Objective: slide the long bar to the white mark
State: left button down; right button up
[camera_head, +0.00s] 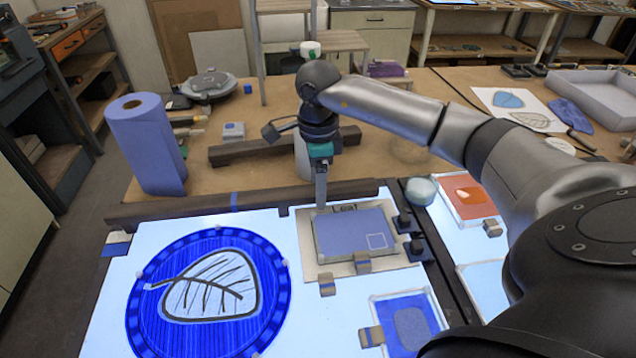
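A long dark brown bar (170,209) lies along the back edge of the lit panel and carries a small blue mark. A second, shorter dark bar (245,152) lies farther back on the wooden table. My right gripper (321,192) points down at the long bar's right part and hides a little of it. Its fingers show almost edge-on, so their gap and any contact with the bar cannot be told. A white square outline (377,241) shows on the blue-grey plate in front of the gripper. Whether this is the task's white mark is unclear. My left gripper is out of view.
A round blue glass piece with a leaf (210,295) fills the left of the lit panel (105,315). Small dark blocks (405,224) and a pale round jar (420,190) stand right of the plate. A blue paper roll (146,145) stands at the left back.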

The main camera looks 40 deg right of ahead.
jog(key=shift+o, duration=0.2)
jog(key=shift+r, duration=0.1)
notch_tip(320, 180, up, 15)
jog(key=p, duration=0.1)
dwell(0.4)
dwell(0.4)
